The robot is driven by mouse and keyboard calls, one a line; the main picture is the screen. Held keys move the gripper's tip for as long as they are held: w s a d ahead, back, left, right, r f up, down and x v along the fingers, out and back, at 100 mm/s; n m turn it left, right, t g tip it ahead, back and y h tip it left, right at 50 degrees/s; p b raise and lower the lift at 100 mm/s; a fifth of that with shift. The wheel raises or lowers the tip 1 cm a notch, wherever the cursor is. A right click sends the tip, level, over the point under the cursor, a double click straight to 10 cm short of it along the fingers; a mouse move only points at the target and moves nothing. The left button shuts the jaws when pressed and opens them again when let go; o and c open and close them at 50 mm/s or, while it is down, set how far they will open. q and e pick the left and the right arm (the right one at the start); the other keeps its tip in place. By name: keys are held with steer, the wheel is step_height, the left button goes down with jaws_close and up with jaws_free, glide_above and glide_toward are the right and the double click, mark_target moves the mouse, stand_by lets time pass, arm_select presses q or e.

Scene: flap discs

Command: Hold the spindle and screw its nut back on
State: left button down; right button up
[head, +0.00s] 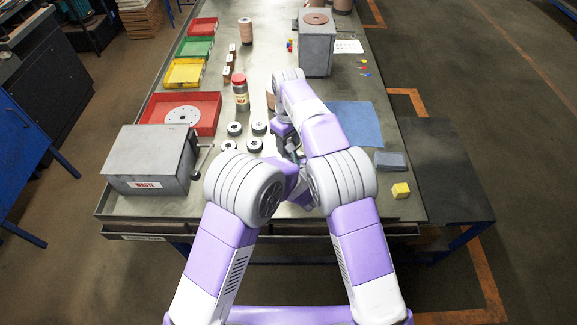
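I cannot make out the spindle or its nut; my arms cover the middle of the table. My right arm reaches forward and bends down, and a dark gripper part (284,128) shows below its wrist. My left arm folds inward to the same spot, and its gripper is mostly hidden among dark parts (294,150) beside the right forearm. Whether either gripper is open or holds something is not visible. Several small dark discs with pale centres (235,128) lie on the table just left of the grippers.
A grey WASTE box (150,160) stands front left, with a red tray (210,112) holding a grey disc behind it. A red-lidded jar (240,92) stands near the discs. A grey box (317,50) stands behind.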

steer(key=shift+c, duration=1.1)
steer(key=m, duration=0.7)
steer(key=shift+m, duration=0.4)
steer(key=m, duration=0.8)
steer(key=shift+m, duration=0.4)
steer(key=o, duration=1.2)
steer(key=shift+f, duration=0.1)
